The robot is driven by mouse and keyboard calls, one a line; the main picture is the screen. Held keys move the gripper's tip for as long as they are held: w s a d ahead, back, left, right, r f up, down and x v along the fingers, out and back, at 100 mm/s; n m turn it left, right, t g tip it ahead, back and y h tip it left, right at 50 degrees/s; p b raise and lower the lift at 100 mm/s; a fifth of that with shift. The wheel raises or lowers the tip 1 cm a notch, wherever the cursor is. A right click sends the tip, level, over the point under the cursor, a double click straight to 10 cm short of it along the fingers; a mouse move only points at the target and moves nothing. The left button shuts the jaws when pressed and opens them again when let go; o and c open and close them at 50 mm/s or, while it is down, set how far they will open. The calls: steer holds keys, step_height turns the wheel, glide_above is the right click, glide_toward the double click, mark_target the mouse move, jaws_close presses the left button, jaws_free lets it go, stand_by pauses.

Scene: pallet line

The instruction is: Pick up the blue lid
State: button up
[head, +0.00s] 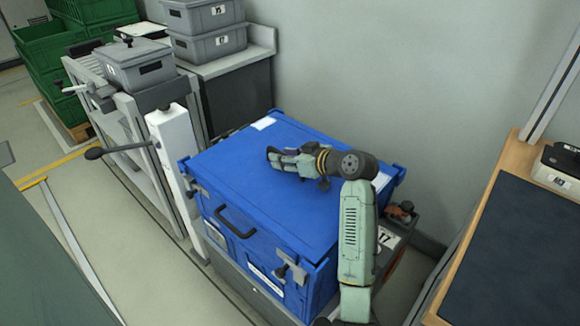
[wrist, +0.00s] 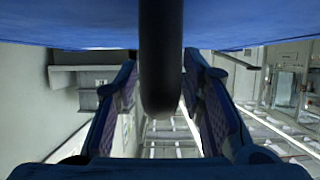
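The blue lid (head: 275,140) lies flat on top of a large blue box (head: 235,238) in the head view. My gripper (head: 273,157) is low over the middle of the lid, pointing left. In the wrist view the lid's blue surface (wrist: 75,28) fills the top edge, and a thick black handle-like bar (wrist: 161,75) stands between my two fingers (wrist: 161,62). The fingertips lie close to the bar on both sides; whether they touch it is unclear. In the head view my gripper hides this bar.
A white post with a black lever (head: 172,140) stands by the box's left side. Grey bins (head: 208,30) sit on a counter behind. A wooden-edged table (head: 520,240) is at right. The wall is close behind the box.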

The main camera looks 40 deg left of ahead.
jaws_close()
stand_by(0.8)
steer(key=shift+r, duration=0.15)
